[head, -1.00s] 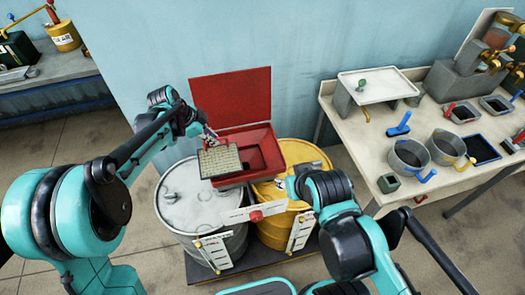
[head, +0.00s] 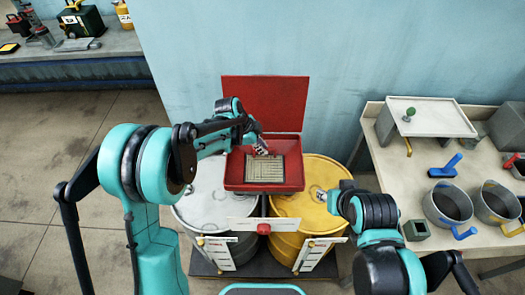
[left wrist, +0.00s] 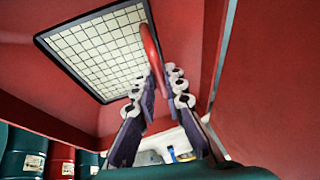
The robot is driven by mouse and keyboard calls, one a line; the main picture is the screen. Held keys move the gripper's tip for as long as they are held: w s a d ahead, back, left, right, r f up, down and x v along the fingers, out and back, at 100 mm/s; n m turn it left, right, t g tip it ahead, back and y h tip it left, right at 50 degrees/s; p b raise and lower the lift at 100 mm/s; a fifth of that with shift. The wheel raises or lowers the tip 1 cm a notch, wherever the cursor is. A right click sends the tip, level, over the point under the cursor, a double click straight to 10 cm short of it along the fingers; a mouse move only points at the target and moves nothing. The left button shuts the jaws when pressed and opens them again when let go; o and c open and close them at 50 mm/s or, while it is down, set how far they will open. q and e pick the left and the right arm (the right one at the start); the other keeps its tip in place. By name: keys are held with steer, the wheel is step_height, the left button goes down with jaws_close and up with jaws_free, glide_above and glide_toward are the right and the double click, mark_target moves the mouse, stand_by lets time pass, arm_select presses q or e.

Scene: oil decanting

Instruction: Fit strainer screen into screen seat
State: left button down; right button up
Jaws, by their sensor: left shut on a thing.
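The strainer screen (head: 265,170), a pale grid in a dark frame, lies in the red open-lidded box (head: 296,176), over the place where the dark opening showed. In the left wrist view the screen (left wrist: 95,52) lies against the red floor, its frame edges close to parallel with the walls. I cannot tell whether it is fully flush in the seat, which it hides. My left gripper (head: 261,150) is at the screen's far edge, shut on its red handle (left wrist: 151,50). My right gripper (head: 326,196) is over the yellow drum, too small to read.
The red box stands across a grey drum (head: 205,205) and a yellow drum (head: 318,180). Its raised lid (head: 262,100) stands behind my left gripper. A bench with pots (head: 450,205) and a white tray stand (head: 435,118) is at the right.

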arm_select(q)
steer(key=shift+f, duration=0.7)
steer(key=c, duration=2)
jaws_free()
steer(key=o, duration=0.4)
steer(key=shift+r, duration=0.15)
